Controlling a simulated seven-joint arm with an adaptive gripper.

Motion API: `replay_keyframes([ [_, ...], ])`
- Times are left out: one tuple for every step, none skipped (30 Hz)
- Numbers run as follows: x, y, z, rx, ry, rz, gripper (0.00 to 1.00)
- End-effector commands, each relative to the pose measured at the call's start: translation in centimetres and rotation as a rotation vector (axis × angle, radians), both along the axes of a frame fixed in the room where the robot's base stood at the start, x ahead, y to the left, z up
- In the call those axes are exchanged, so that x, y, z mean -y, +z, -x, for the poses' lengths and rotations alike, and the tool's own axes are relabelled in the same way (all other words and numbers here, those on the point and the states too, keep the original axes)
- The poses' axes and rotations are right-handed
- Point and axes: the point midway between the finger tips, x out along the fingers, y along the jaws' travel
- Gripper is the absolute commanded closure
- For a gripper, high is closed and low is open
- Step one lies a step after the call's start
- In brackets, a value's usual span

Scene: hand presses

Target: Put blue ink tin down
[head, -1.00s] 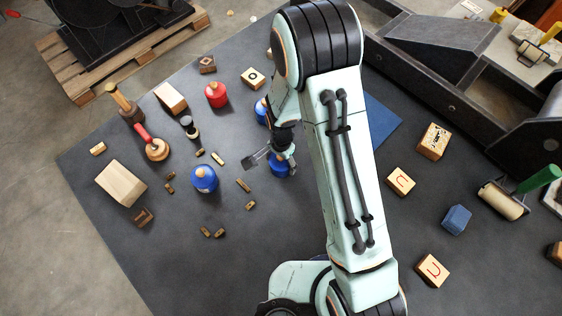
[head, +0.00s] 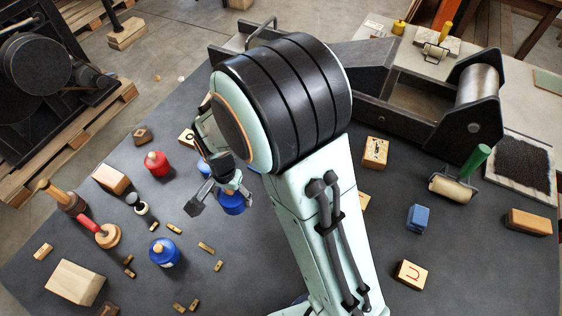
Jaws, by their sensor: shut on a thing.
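My gripper (head: 231,188) is shut on a blue ink tin (head: 232,206), which is partly hidden by the fingers above it. The tin is upright or nearly so, over the dark table mat; I cannot tell whether its base touches. A second blue tin (head: 165,254) with a wooden knob stands to the lower left, apart from it. A bit of blue (head: 204,168) shows just behind my gripper, mostly hidden. A red tin (head: 157,164) stands to the left.
Small brass-coloured pieces (head: 206,248) lie near the second blue tin. A blue block (head: 417,218), stamp blocks (head: 411,274) and a green-handled roller (head: 453,187) lie right of my arm. A press (head: 440,110) stands behind. My arm hides the middle.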

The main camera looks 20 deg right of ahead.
Motion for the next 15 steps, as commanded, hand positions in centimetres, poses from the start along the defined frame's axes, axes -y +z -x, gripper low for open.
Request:
replay_keyframes([
  [0.0,0.0,0.2,0.001,0.032,-0.001,0.82],
  [0.1,0.1,0.3,0.001,0.055,0.000,0.82],
  [0.3,0.2,0.4,0.001,0.084,0.000,0.82],
  [0.8,0.4,0.3,0.003,0.096,-0.001,0.82],
  [1.4,0.7,0.2,0.004,0.102,0.000,0.82],
  [2.4,1.0,0.0,0.003,0.101,-0.001,0.82],
  [3.1,1.2,-0.1,0.003,0.099,-0.001,0.82],
  [3.8,1.4,-0.3,0.003,0.090,-0.001,0.82],
  [4.9,1.7,-0.5,0.004,0.077,-0.001,0.82],
  [5.7,1.9,-0.6,0.003,0.066,-0.001,0.82],
  [6.6,2.2,-0.7,0.003,0.047,-0.001,0.82],
  [7.9,2.5,-0.9,0.005,0.019,-0.001,0.82],
  [8.9,2.8,-1.0,0.005,-0.002,-0.001,0.82],
  [10.0,3.0,-1.0,0.005,-0.033,-0.001,0.82],
  [11.3,3.3,-1.1,0.005,-0.073,-0.001,0.82],
])
